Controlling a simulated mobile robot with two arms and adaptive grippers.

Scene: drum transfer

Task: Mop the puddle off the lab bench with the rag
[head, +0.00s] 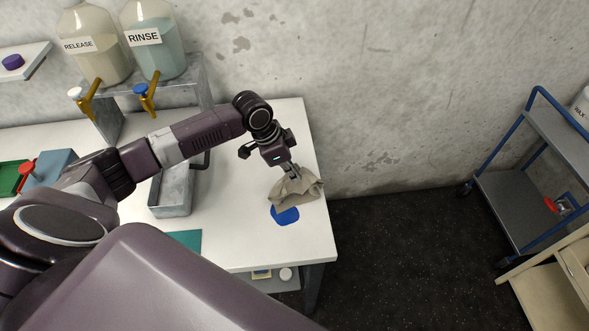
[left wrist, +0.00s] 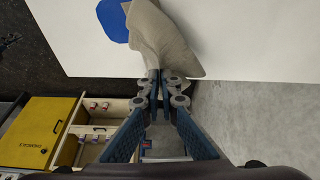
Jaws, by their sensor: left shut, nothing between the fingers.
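The rag (head: 297,188) is a crumpled beige cloth on the white lab bench (head: 243,238), near its right end. The blue puddle (head: 286,216) shows just in front of the rag, which may cover part of it. My left gripper (head: 291,172) points down at the rag, its fingers shut with nothing between them. In the left wrist view the shut fingertips (left wrist: 159,76) meet the edge of the rag (left wrist: 168,42), and the puddle (left wrist: 112,20) lies beside it. My right gripper is not in view.
A grey metal tray (head: 171,197) sits on the bench under my left arm. RELEASE (head: 95,60) and RINSE (head: 160,55) bottles with taps stand on a raised shelf behind. A blue-framed cart (head: 515,190) stands at right, with dark floor between.

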